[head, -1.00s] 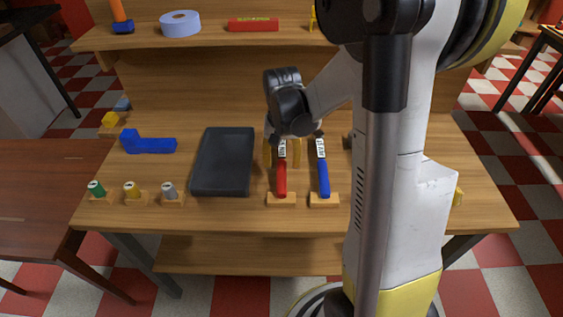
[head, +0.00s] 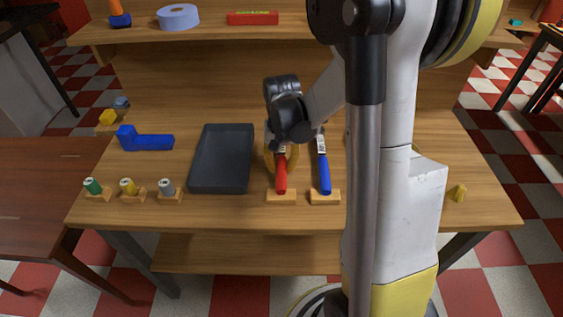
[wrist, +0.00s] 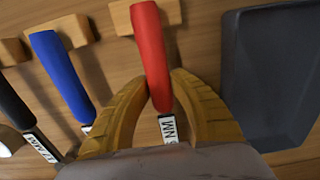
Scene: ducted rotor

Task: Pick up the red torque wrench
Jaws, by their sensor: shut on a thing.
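The red torque wrench (head: 281,181) lies on the bench with its red handle toward the front, near a small wooden block (head: 282,198). My gripper (head: 282,160) is over it, with yellow fingers on both sides of the handle. In the wrist view, the fingers of my gripper (wrist: 161,98) close on the lower part of the red handle (wrist: 150,45), and a white label marked NM shows between them. The wrench's far end is hidden under my gripper. I cannot tell whether the handle is clear of its block.
A blue wrench (head: 323,175) lies close on the right; a black-handled one (wrist: 14,107) is beyond it in the wrist view. A dark tray (head: 221,187) is on the left. Small spools (head: 128,187) and a blue bracket (head: 147,141) lie farther left.

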